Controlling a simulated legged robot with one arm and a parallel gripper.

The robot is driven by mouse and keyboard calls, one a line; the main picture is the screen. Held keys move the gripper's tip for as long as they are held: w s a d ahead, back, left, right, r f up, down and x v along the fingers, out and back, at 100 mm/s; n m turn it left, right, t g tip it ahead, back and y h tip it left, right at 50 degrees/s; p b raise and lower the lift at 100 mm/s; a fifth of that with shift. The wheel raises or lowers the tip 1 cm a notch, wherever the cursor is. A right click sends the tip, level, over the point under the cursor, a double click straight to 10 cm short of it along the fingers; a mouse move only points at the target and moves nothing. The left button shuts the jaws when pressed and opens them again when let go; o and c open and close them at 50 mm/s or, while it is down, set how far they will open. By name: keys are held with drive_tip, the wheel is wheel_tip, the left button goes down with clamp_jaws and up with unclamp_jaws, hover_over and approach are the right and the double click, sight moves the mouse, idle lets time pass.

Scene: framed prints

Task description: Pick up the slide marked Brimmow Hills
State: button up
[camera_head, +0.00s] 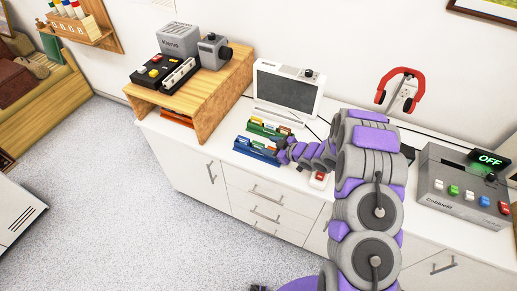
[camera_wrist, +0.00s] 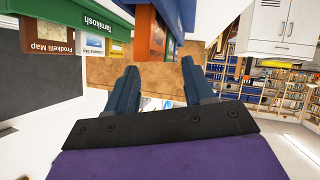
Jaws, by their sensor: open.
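No label reading Brimmow Hills is legible. In the head view a green rack (camera_head: 262,132) and a blue rack (camera_head: 254,152) hold several small coloured slides on the white counter. My gripper (camera_head: 284,153) is at the right end of the blue rack; the arm partly hides this area. In the wrist view my gripper (camera_wrist: 160,82) is open, with nothing between its two blue fingers. Upside-down labels there read Tarnikosh (camera_wrist: 98,25) and Frokelli Map (camera_wrist: 50,45); a smaller blue label (camera_wrist: 92,47) is hard to read. An orange-brown piece (camera_wrist: 150,30) shows just beyond the fingertips.
A white monitor (camera_head: 288,92) stands behind the racks. A wooden stand (camera_head: 212,88) with grey devices is to their left, with an orange rack (camera_head: 176,117) under it. A grey console (camera_head: 462,190) reading OFF and red headphones (camera_head: 400,88) are to the right.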

sight(260, 144)
drive_tip(key=x, duration=0.1)
drive_tip(key=b+x, duration=0.1)
drive_tip(key=x, duration=0.3)
drive_tip(key=shift+s+a+r, duration=0.25)
drive_tip(key=shift+s+a, duration=0.05)
drive_tip(key=shift+a, duration=0.1)
drive_tip(key=shift+d, duration=0.15)
clamp_jaws()
